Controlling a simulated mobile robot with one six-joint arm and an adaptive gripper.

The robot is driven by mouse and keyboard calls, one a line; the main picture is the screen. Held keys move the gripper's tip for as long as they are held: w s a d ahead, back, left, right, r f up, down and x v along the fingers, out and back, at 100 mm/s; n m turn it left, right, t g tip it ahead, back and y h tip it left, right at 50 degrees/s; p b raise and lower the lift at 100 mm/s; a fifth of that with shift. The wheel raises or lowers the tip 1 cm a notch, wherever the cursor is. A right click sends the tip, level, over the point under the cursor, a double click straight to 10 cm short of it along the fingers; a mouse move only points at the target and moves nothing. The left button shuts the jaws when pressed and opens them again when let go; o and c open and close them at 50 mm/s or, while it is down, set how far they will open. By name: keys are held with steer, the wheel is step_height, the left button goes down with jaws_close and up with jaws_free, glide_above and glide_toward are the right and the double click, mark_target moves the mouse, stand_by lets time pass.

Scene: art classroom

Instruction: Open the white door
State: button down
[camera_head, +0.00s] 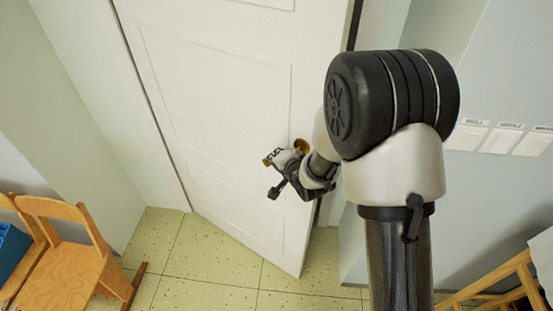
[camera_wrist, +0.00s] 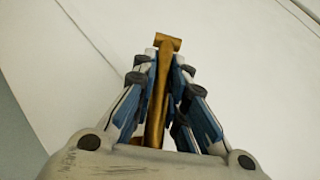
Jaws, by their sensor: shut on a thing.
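The white door (camera_head: 225,100) stands ajar in the head view. Its bottom edge slants from the frame at the left toward me at the right, and floor shows beyond its right edge. A brass handle (camera_head: 301,146) sits near that right edge. My gripper (camera_head: 276,165) is at the handle, coming from the right. In the wrist view, the fingers of my gripper (camera_wrist: 160,85) are closed on both sides of the brass handle bar (camera_wrist: 158,90), with its end sticking out past the fingertips. The door surface (camera_wrist: 230,50) lies behind it. My arm hides part of the door's right edge.
Wooden chairs (camera_head: 68,262) stand at the lower left, one with a blue bin (camera_head: 10,248). A wooden rack (camera_head: 495,290) is at the lower right. Labelled white panels (camera_head: 500,138) are on the right wall. The tiled floor (camera_head: 215,252) before the door is clear.

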steer(key=shift+w+d, duration=0.3)
steer(key=c, duration=1.6)
jaws_free()
steer(key=shift+s, duration=0.25)
steer(key=v, duration=1.1)
steer(key=shift+s+d+r, duration=0.15)
steer(key=shift+s+r, duration=0.1)
steer(key=shift+c, duration=0.5)
